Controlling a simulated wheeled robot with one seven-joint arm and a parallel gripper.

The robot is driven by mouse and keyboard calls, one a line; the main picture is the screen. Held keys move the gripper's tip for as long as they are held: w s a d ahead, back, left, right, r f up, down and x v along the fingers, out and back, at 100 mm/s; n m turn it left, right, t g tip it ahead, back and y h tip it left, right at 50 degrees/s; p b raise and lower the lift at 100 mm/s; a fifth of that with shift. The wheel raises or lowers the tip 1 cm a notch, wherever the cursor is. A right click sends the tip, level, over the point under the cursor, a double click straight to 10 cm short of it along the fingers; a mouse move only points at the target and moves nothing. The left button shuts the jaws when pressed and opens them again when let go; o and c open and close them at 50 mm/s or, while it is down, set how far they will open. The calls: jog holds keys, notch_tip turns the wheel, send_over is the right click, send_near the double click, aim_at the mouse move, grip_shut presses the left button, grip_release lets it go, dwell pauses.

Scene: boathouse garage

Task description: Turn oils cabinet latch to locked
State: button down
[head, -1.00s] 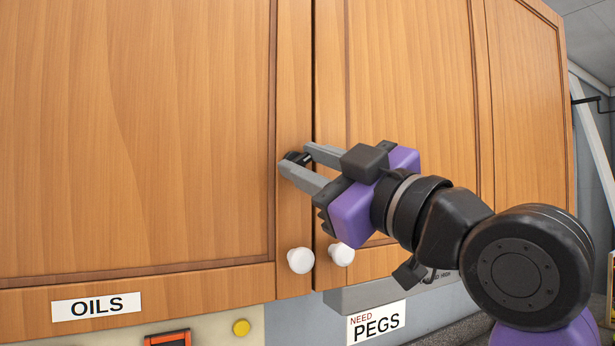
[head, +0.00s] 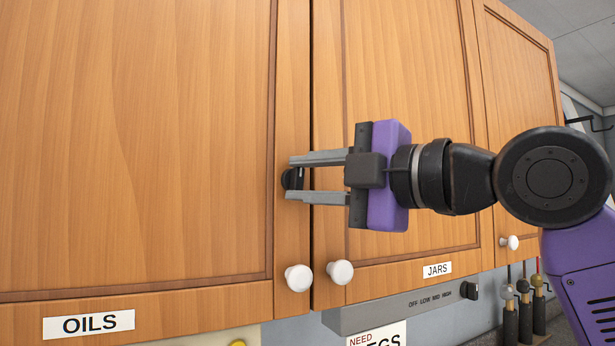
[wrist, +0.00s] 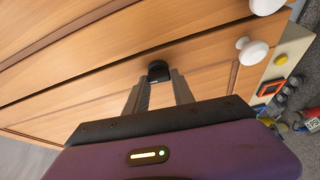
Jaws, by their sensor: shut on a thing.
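The oils cabinet door (head: 140,150) fills the left of the head view, with an OILS label (head: 88,324) at its lower edge. A small black latch (head: 289,179) sits on the door's right stile, above a white knob (head: 299,278). My gripper (head: 289,178) reaches in from the right, its two grey fingers one above the other, shut on the latch and hiding part of it. In the wrist view the black latch (wrist: 158,68) shows between the fingertips. I cannot read the latch's setting.
The JARS cabinet door (head: 400,130) stands just right, with a white knob (head: 340,272) near the gap. Bottles and tools (wrist: 285,100) show at right in the wrist view.

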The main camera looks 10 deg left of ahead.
jog(key=shift+n, duration=0.5)
jog(key=c, duration=1.1)
grip_release()
jog(key=shift+b+v, duration=1.1)
jog(key=shift+v, duration=2.8)
jog(key=shift+r, duration=0.1)
